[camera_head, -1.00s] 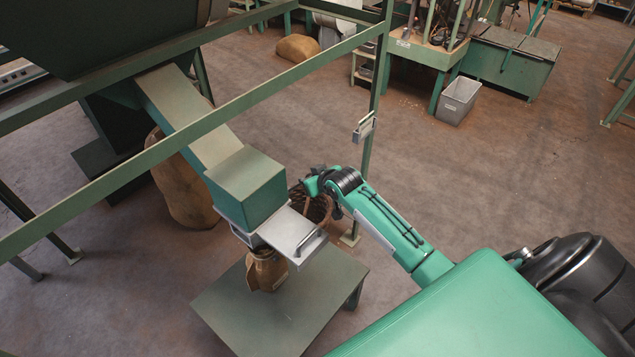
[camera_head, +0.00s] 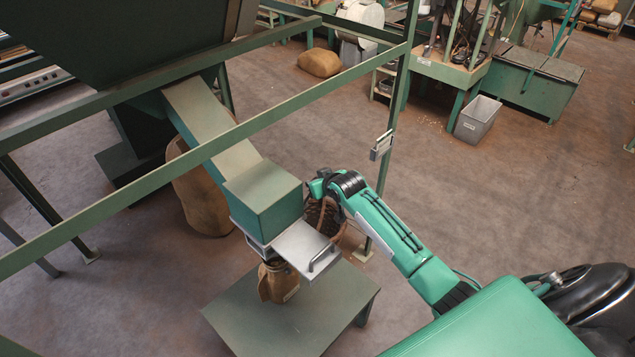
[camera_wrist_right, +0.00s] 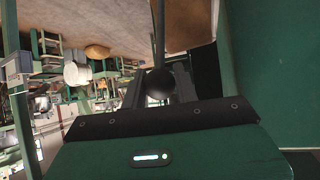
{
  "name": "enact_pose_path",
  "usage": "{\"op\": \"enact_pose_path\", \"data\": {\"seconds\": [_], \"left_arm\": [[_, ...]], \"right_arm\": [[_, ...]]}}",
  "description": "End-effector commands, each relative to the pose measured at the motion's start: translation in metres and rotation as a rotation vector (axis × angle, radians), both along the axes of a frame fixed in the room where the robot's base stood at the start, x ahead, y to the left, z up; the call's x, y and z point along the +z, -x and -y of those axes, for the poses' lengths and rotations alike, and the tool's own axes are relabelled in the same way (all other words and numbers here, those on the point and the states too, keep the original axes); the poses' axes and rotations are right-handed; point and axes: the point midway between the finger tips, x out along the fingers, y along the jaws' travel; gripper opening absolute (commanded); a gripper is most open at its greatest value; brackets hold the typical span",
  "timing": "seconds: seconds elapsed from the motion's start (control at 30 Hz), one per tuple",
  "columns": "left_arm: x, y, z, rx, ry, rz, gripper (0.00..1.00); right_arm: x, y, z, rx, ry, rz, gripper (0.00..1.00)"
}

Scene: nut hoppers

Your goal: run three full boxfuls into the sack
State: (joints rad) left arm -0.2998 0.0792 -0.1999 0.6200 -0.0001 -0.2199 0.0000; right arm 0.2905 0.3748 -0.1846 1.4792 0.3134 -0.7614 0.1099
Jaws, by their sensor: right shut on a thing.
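The green box (camera_head: 264,200) sits at the lower end of the sloping chute (camera_head: 208,125). A silver slide plate (camera_head: 302,243) with a bar handle (camera_head: 324,259) sticks out of its base to the right. A brown sack (camera_head: 278,283) hangs or stands below the box, over the table. My right gripper (camera_head: 319,186) is just right of the box. In the right wrist view it is shut on a black ball knob (camera_wrist_right: 159,84) on a thin rod (camera_wrist_right: 159,35). In the head view the knob is hidden. My left gripper is not in view.
A low green table (camera_head: 280,315) stands under the sack. Green frame rails (camera_head: 225,138) cross in front of the chute. A large full sack (camera_head: 203,200) stands behind it.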

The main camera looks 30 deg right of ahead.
Motion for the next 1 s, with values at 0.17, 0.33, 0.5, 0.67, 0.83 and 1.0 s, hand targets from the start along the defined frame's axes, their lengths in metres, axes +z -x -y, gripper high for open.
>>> {"op": "enact_pose_path", "data": {"seconds": [0.17,0.33,0.5,0.67,0.83,1.0], "left_arm": [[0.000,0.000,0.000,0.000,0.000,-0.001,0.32],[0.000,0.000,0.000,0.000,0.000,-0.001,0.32],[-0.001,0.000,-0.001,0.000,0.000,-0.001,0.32],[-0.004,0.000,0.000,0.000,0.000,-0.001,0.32],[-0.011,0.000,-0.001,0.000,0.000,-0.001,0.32],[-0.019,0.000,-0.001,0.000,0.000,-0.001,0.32]], "right_arm": [[0.002,-0.001,-0.001,0.001,-0.002,0.005,0.50],[0.001,0.000,-0.001,0.001,-0.001,0.002,0.51],[0.001,0.001,0.000,0.001,-0.001,0.001,0.51],[0.005,0.010,0.000,0.001,0.000,0.001,0.51],[0.019,0.029,0.001,0.001,0.000,0.003,0.51],[0.035,0.051,0.002,0.001,0.000,0.003,0.51]]}}
